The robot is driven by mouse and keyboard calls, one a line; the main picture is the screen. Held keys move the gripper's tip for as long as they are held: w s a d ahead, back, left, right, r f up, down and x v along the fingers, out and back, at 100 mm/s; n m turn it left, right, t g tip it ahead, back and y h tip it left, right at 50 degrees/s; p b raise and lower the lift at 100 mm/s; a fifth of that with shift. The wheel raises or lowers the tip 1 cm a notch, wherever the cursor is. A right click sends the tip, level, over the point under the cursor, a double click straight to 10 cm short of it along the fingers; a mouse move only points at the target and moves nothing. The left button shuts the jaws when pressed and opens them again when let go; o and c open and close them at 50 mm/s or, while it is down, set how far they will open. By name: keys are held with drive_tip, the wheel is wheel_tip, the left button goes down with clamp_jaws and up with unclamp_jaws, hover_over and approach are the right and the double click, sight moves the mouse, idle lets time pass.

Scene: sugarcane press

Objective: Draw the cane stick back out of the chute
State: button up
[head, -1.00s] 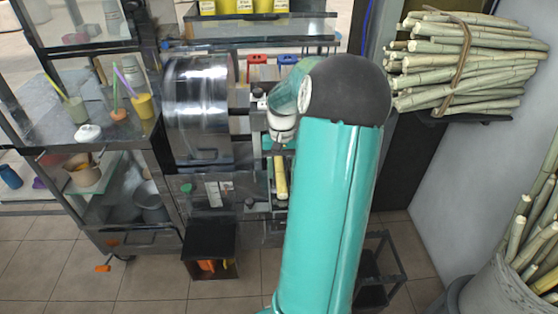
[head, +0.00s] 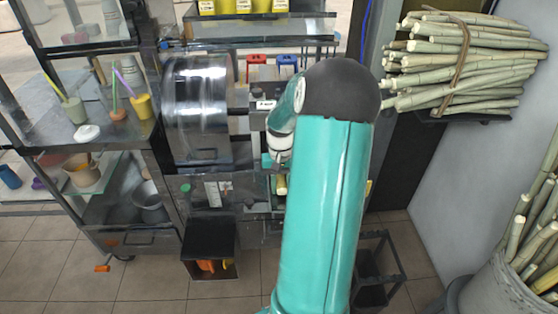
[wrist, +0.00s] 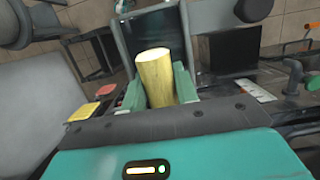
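The cane stick (wrist: 154,76) is a pale yellow round stick with its cut end showing in the wrist view. It stands between the two teal fingers of my gripper (wrist: 157,92), which appear closed against its sides. Beyond it is a dark metal channel (wrist: 143,24), which looks like the chute. In the head view a short piece of the cane (head: 281,184) shows below my wrist, beside the press (head: 196,105) with its shiny metal drum. My arm hides the fingers and most of the cane there. How deep the cane sits in the chute is hidden.
A bundle of cane (head: 470,62) lies on a shelf at the upper right, and a bin (head: 495,296) of cane stands at the lower right. A glass-shelved cart (head: 118,152) with cups is at the left. A black box (head: 209,238) stands below the press.

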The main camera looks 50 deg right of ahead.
drive_tip(key=shift+f, duration=0.1)
drive_tip(key=shift+c, duration=1.1)
drive_tip(key=s+a, duration=0.8)
drive_tip(key=a, duration=0.1)
drive_tip(key=shift+s+a, duration=0.25)
drive_tip(key=shift+a, duration=0.15)
idle(1.2)
drive_tip(key=o, duration=1)
drive_tip(key=shift+o, duration=0.2)
